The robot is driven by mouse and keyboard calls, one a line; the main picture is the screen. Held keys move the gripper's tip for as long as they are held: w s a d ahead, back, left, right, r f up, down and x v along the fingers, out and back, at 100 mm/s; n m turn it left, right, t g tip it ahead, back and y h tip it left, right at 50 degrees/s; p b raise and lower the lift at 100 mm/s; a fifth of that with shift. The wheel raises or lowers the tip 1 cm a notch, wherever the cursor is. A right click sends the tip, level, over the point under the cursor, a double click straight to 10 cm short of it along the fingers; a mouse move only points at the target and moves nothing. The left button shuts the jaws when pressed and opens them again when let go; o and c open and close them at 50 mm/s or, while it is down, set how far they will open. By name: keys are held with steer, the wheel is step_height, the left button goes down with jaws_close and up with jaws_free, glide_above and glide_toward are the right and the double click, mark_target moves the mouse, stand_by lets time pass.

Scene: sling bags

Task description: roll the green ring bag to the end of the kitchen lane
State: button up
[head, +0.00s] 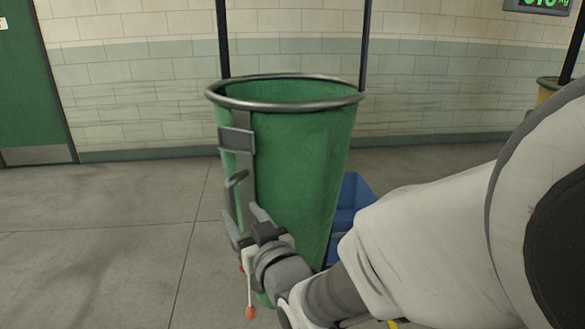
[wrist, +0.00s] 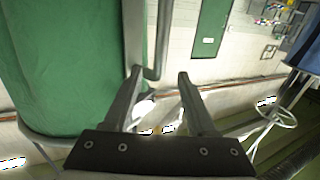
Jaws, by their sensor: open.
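The green ring bag (head: 300,150) hangs upright in the middle of the head view, with a round metal ring (head: 290,104) at its open top and dark uprights rising from it. A grey bracket with a bent handle (head: 235,181) is on its left side. My gripper (head: 243,217) is open, just below that handle and close to the bag's lower left side. In the wrist view the bag (wrist: 60,65) fills the left, and the bent grey handle (wrist: 163,40) ends near the open fingertips (wrist: 160,74). I cannot tell whether a finger touches it.
A blue bin (head: 349,198) stands behind the bag to the right. A yellow bag (head: 546,92) shows at the right edge. A green door (head: 30,90) is at the left in a tiled wall. The grey floor (head: 110,225) on the left is clear.

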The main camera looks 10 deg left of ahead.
mark_target(226, 190)
steer(key=x, duration=1.1)
steer(key=shift+f, duration=0.1)
jaws_close()
stand_by(1.1)
